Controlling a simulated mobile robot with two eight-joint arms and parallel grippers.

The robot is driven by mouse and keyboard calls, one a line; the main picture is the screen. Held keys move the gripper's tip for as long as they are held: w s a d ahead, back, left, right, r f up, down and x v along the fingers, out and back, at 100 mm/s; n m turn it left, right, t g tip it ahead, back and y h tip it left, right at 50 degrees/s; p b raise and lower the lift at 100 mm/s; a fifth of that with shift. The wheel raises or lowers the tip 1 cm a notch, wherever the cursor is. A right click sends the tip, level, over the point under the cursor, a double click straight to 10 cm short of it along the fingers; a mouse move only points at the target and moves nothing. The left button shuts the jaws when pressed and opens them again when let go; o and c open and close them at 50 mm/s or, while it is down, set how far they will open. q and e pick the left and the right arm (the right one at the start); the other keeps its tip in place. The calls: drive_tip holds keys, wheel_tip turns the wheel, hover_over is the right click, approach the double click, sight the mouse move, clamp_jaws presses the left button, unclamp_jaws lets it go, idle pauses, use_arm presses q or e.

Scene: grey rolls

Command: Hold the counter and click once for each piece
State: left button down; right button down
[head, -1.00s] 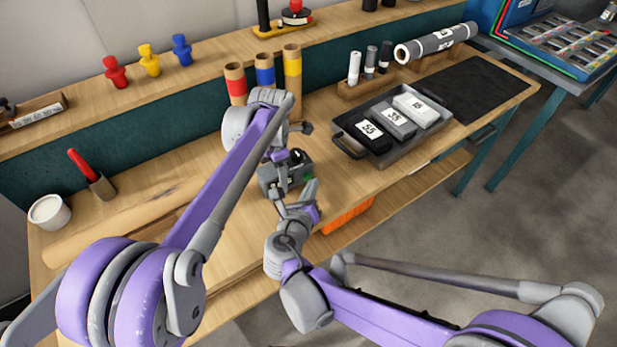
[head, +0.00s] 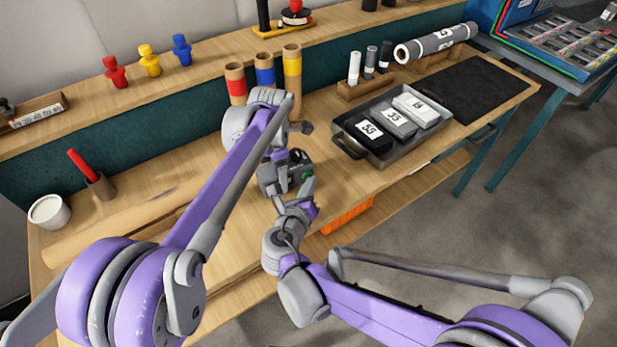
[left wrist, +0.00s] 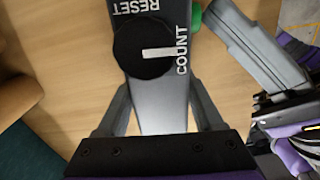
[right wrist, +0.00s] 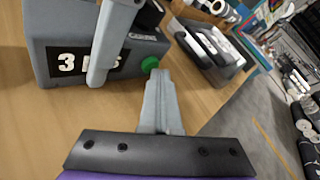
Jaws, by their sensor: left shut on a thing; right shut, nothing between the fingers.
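The counter is a grey box (head: 268,182) on the bench, with a "3 PCS" display (right wrist: 72,62) in the right wrist view. In the left wrist view its top shows RESET and COUNT lettering and a dark round dial (left wrist: 143,47) with a white mark. A green button (right wrist: 149,64) sticks out of its side. My left gripper (left wrist: 160,110) is shut on the counter, one finger on each side. My right gripper (right wrist: 158,78) is shut and empty, its tip close to the green button; I cannot tell whether they touch.
A grey tray (head: 351,148) with labelled black, grey and white blocks stands to the right. Cardboard tubes with coloured bands (head: 265,72) stand behind. A white cup (head: 48,212) and a red-handled tool in a holder (head: 99,185) are at left. An orange bin (head: 347,216) sits below the benchtop.

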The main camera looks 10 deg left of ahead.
drive_tip(key=shift+s, duration=0.1)
drive_tip(key=shift+s+d, duration=0.5)
drive_tip(key=shift+s, duration=0.15)
drive_tip(key=shift+s+d, duration=0.75)
drive_tip(key=shift+s, duration=0.3)
drive_tip(key=shift+s+d, duration=0.7)
drive_tip(key=shift+s, duration=0.35)
use_arm(q)
unclamp_jaws()
wheel_tip(320, 180, up, 12)
idle(0.5)
